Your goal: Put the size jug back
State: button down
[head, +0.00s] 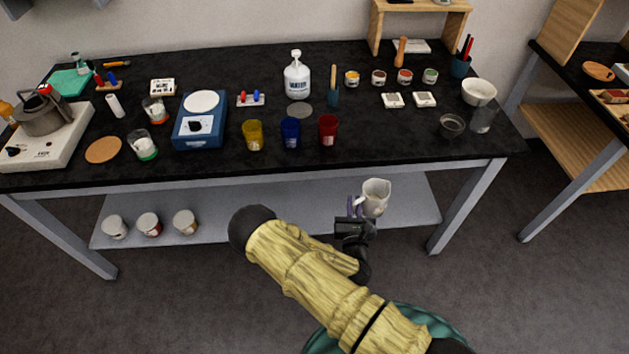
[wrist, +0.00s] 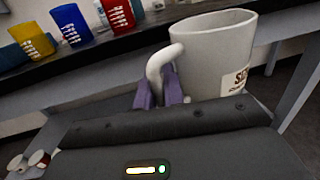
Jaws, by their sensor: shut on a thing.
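The size jug (head: 376,198) is a pale grey-white jug with a handle and a dark label, partly readable in the wrist view (wrist: 215,60). My gripper (head: 357,207) is shut on the jug's handle, with its purple fingers (wrist: 160,90) around the lower part of the handle. The jug is held in front of the table, below the height of the tabletop and over the lower shelf's right part in the head view. It looks roughly upright, slightly tilted in the wrist view.
The black tabletop (head: 370,160) holds yellow (head: 253,135), blue (head: 290,132) and red (head: 328,130) cups near its front edge. A water bottle (head: 297,77), a blue scale (head: 201,125) and a glass beaker (head: 484,120) stand there too. The lower shelf (head: 260,222) has three tins at left.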

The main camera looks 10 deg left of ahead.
jog(key=s+d+f+m+h, duration=0.1)
jog(key=s+d+f+h, duration=0.1)
jog(key=d, duration=1)
jog(key=shift+s+f, duration=0.2)
jog(key=shift+f, duration=0.25)
jog(key=shift+d, duration=0.1)
